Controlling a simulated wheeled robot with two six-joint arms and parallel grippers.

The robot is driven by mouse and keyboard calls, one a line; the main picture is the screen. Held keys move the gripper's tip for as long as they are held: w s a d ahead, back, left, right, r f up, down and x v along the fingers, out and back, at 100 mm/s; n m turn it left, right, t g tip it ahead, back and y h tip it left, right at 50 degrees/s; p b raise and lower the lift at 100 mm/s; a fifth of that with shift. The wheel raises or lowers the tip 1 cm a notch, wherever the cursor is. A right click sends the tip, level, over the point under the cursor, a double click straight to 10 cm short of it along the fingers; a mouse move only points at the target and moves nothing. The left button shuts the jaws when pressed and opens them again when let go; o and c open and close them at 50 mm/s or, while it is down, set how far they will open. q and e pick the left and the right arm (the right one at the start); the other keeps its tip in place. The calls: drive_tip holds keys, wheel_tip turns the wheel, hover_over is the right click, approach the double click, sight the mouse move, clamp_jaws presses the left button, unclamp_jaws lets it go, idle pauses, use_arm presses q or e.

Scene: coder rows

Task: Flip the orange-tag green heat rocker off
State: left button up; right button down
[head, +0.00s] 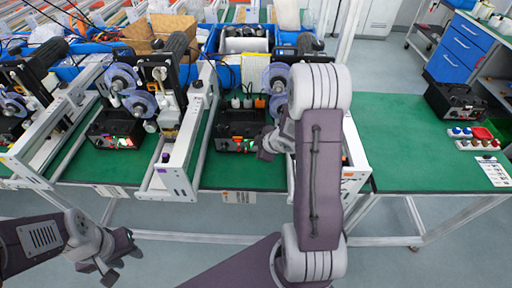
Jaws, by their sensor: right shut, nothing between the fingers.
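Another black box (115,128) with lit red and green switches stands to the left. At the right are a black case (455,102) and a button panel (475,138). The green table between is clear.

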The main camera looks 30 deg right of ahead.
drive_tip(key=shift+w+d+r+p, duration=0.15)
drive_tip(key=shift+w+r+p, duration=0.1)
drive_tip(key=shift+r+p, duration=0.2)
drive_tip(key=shift+f, duration=0.2)
drive_tip(key=shift+r+p, duration=0.65)
drive_tip(key=shift+r, duration=0.2)
drive_tip(key=shift+f, duration=0.1)
drive_tip(key=shift+w, duration=0.1)
